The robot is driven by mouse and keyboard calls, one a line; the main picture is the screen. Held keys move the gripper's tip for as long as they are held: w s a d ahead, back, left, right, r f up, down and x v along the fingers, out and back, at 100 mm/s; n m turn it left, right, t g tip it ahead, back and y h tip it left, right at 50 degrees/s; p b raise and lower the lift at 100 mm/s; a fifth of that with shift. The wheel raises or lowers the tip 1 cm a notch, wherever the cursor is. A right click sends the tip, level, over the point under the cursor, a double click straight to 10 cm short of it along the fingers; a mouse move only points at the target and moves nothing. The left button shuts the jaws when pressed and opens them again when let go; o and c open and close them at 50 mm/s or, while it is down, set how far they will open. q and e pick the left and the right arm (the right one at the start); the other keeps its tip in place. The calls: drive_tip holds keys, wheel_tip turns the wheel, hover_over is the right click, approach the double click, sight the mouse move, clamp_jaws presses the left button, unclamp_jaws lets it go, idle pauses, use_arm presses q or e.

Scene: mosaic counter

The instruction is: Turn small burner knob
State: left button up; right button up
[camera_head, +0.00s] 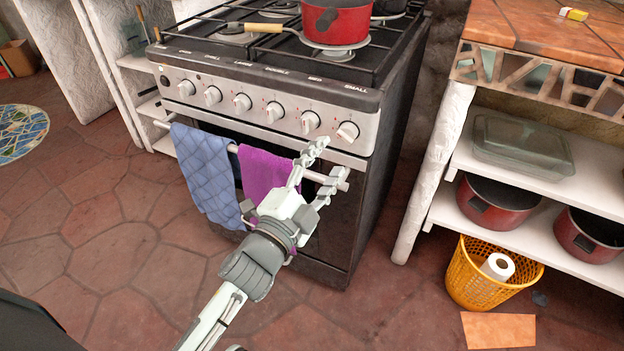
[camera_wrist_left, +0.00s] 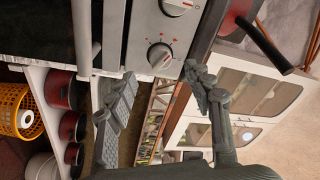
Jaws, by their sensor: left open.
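The small burner knob (camera_head: 347,132) is the rightmost white knob on the stove's front panel, below the "SMALL" label. It also shows in the left wrist view (camera_wrist_left: 160,56), with red marks around it. My left gripper (camera_head: 327,164) is open and empty, in front of the stove, just below and left of this knob in the head view. In the left wrist view its fingers (camera_wrist_left: 162,82) are spread, with the knob showing in line with the gap between them. I cannot tell the exact distance. My right gripper is not in view.
Several other knobs line the panel to the left. A blue towel (camera_head: 205,172) and a purple towel (camera_head: 264,172) hang on the oven handle (camera_head: 342,184), close to my gripper. A red pot (camera_head: 337,22) stands on the stove. Shelves with red pots (camera_head: 497,200) are at right.

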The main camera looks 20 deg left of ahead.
use_arm(q)
drive_tip(key=s, duration=0.6)
drive_tip(key=shift+a+f, duration=0.3)
clamp_jaws()
idle(1.1)
